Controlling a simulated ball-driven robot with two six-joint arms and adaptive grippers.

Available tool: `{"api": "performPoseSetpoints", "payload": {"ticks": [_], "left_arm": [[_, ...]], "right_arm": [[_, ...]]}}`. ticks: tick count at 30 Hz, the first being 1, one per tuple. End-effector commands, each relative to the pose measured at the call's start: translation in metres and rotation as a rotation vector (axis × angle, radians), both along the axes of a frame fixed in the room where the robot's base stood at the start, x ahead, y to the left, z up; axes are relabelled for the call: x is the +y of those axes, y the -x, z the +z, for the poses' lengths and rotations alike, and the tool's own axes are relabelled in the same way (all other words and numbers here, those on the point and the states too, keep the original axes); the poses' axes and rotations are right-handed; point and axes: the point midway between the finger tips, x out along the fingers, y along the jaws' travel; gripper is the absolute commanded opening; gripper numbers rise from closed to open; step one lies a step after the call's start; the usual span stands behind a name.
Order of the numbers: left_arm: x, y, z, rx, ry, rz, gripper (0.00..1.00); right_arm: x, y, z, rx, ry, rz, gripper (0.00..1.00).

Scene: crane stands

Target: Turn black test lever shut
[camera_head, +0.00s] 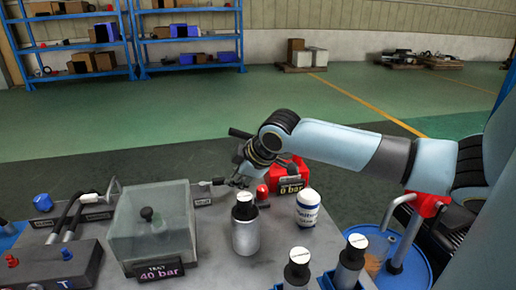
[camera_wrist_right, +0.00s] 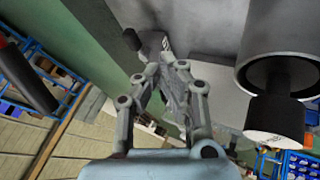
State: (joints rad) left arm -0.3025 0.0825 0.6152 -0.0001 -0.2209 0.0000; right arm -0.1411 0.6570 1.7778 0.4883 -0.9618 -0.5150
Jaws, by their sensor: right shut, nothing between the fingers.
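A small lever with a black end (camera_head: 218,181) and a pale rod stands at the back edge of the grey bench, just right of the clear box. In the right wrist view a black knob (camera_wrist_right: 132,40) shows beyond the fingertips beside a small labelled plate; I take it for the same lever. My right gripper (camera_head: 238,181) points down and left, just right of the lever. It is shut and empty, its fingers (camera_wrist_right: 167,72) drawn together. Whether it touches the lever is unclear. My left gripper is out of view.
A clear box (camera_head: 152,240) reading 40 bar stands left. A grey bottle (camera_head: 245,225), a white container (camera_head: 308,208) and a red unit (camera_head: 288,178) reading 0 bar stand close right of the gripper. More bottles (camera_head: 297,268) are at the front. A blue drum (camera_head: 400,262) is right.

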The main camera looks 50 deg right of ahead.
Motion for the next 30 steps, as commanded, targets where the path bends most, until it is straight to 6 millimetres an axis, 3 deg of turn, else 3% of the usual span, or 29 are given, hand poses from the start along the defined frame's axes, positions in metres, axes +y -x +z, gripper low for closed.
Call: {"api": "performPoseSetpoints", "payload": {"ticks": [4,13,19,30], "left_arm": [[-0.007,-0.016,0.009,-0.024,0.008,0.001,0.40],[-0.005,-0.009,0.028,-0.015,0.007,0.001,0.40],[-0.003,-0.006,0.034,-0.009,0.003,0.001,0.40],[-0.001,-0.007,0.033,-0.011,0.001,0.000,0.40]], "right_arm": [[-0.001,0.026,0.035,0.004,0.010,0.006,0.00],[0.000,0.060,0.082,0.003,0.006,0.003,0.00],[0.002,0.068,0.091,0.001,0.001,0.002,0.00],[0.002,0.069,0.091,0.001,-0.001,0.000,0.00]]}}
